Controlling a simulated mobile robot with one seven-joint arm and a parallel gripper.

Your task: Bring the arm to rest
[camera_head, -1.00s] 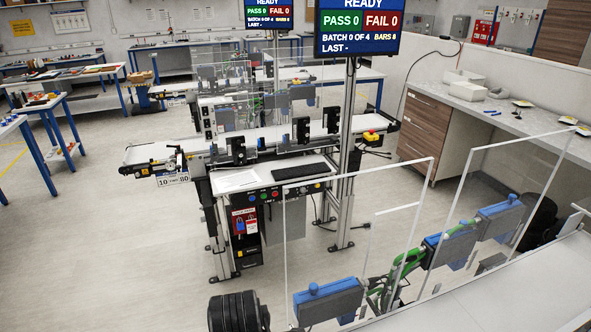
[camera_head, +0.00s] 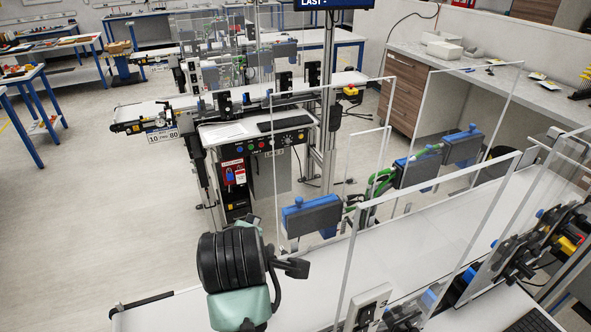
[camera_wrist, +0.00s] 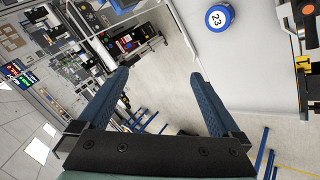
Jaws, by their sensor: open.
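My gripper (camera_wrist: 158,78) is open and empty in the wrist view, its two blue ribbed fingers spread wide apart with floor visible between them. In the head view my arm, with black and pale green links, rises at the bottom centre, beside the near white conveyor belt (camera_head: 445,225); I cannot make out the fingers there. In the wrist view a round blue-rimmed object with a white top marked 23 (camera_wrist: 219,18) sits on a pale surface, beyond the right finger and apart from it.
Clear guard panels (camera_head: 365,235) and blue-and-grey units (camera_head: 312,215) line the near belt. A drawer counter (camera_head: 400,95) is at right. Open floor (camera_head: 90,230) lies at left.

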